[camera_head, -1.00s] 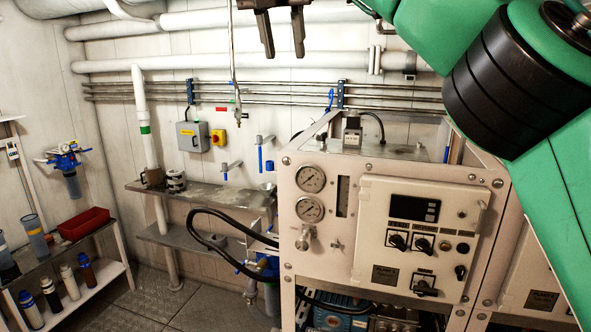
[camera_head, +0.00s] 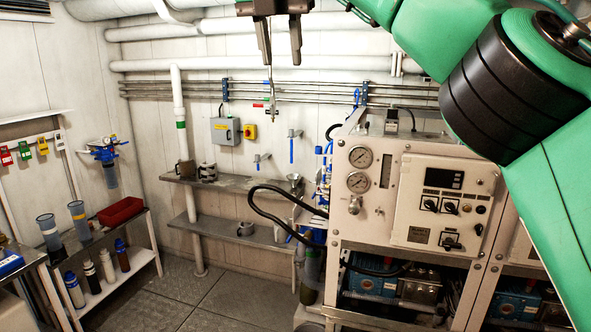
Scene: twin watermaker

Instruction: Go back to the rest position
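My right gripper (camera_head: 281,48) hangs at the top middle of the head view. Its two dark fingers point down and stand apart, with nothing between them. It is in front of the pipes on the back wall, clear of the panel and shelves. My green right arm (camera_head: 420,40) with a black ribbed joint fills the upper right and hides part of the machine there. My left gripper does not show.
The watermaker panel (camera_head: 440,225) stands at the right, close to my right arm. Wall shelves (camera_head: 235,184) carry small cups. At the left, a white rack (camera_head: 140,262) holds bottles, filter cylinders and a red bin (camera_head: 120,211). The floor (camera_head: 200,300) between is clear.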

